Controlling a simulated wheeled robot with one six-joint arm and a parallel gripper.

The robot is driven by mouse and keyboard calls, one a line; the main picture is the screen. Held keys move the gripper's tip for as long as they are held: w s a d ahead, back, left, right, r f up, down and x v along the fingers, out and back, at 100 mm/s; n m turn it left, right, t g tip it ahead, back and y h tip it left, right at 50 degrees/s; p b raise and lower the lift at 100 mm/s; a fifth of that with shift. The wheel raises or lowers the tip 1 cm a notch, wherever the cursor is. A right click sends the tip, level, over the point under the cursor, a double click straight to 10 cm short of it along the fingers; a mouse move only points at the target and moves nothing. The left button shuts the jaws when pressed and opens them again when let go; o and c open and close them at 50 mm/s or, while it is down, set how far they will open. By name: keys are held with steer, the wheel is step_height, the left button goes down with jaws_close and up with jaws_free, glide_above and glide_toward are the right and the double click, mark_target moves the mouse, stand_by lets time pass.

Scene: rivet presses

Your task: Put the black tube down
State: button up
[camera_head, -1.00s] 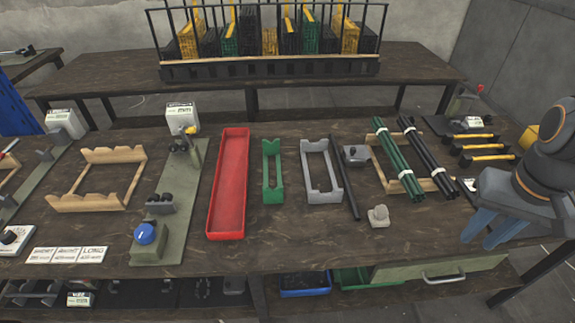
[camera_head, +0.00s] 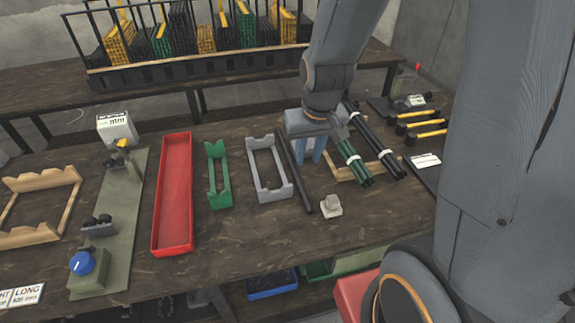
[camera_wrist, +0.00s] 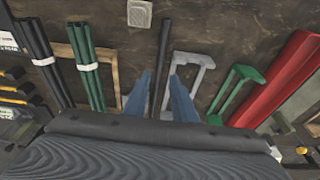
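A single black tube (camera_head: 302,193) lies on the brown workbench, just right of the grey cradle (camera_head: 284,192). My gripper (camera_head: 311,161) hangs over the bench near the middle of this tube, its blue fingers pointing down. In the wrist view my gripper (camera_wrist: 160,75) is open, with a wide gap between the fingertips. The black tube (camera_wrist: 164,45) shows in line with that gap, with clear space on both sides of it. I cannot tell how far the fingertips are above it.
A green cradle (camera_head: 213,190) and a red tray (camera_head: 160,220) stand to the left. A small light block (camera_head: 331,206) sits right of the tube's near end. Banded green tubes (camera_head: 353,165) and black tubes (camera_head: 386,160) lie on a wooden rack to the right.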

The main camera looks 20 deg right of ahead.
steer(key=t+b, duration=0.1)
steer(key=t, duration=0.1)
glide_toward(291, 163)
steer(key=shift+w+f, duration=0.2)
steer(key=shift+f, duration=0.1)
steer(key=shift+p+x, duration=0.55)
steer(key=shift+x, duration=3.15)
steer(key=shift+d, duration=0.1)
jaws_close()
